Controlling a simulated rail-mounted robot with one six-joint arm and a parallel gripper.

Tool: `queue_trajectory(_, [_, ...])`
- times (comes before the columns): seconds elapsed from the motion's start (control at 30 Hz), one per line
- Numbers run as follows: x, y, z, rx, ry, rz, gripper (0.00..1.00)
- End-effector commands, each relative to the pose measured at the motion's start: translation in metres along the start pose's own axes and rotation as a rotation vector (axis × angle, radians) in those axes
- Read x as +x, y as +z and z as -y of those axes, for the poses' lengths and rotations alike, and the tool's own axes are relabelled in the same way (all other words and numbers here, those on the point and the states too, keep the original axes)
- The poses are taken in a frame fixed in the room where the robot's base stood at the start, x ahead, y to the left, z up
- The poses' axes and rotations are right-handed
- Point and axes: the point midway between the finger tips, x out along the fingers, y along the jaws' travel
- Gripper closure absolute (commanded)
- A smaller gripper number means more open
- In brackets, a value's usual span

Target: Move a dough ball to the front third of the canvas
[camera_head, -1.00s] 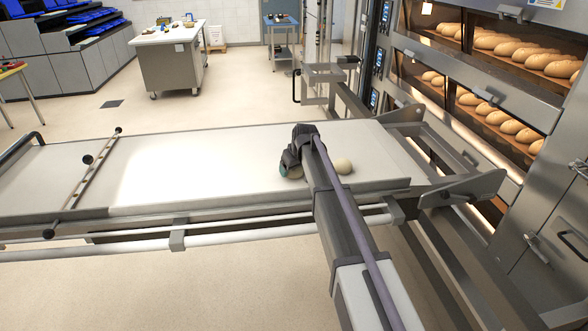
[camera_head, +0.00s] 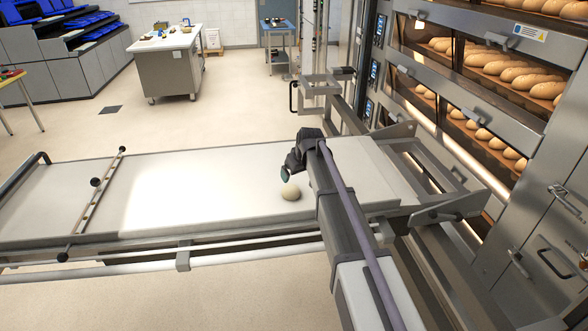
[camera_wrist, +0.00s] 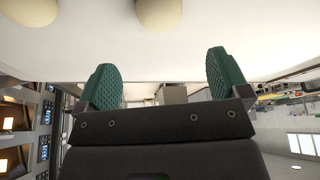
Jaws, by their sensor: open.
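A pale round dough ball (camera_head: 290,192) sits on the white canvas (camera_head: 220,180) of the loader, left of my arm in the head view. My gripper (camera_head: 287,173) is just above and behind this ball in the picture, apart from it. In the wrist view my gripper (camera_wrist: 163,82) is open, with two green ridged fingertips spread and nothing between them. Two dough balls show at the top edge of that view, one near the middle (camera_wrist: 158,12) and one at the left (camera_wrist: 28,9), both cut off. My arm hides part of the canvas in the head view.
The deck oven (camera_head: 480,100) with loaves stands at the right, with the loader's metal frame (camera_head: 445,212) close to it. A rail with black knobs (camera_head: 95,200) crosses the left part of the loader. The canvas left of the ball is clear.

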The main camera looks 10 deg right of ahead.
Motion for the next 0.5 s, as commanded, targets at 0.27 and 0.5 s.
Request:
queue_trajectory(0.27, [-0.021,0.042,0.021,0.034,-0.003,0.043,0.06])
queue_trajectory(0.5, [-0.094,0.244,0.112,0.254,0.032,0.293,0.06])
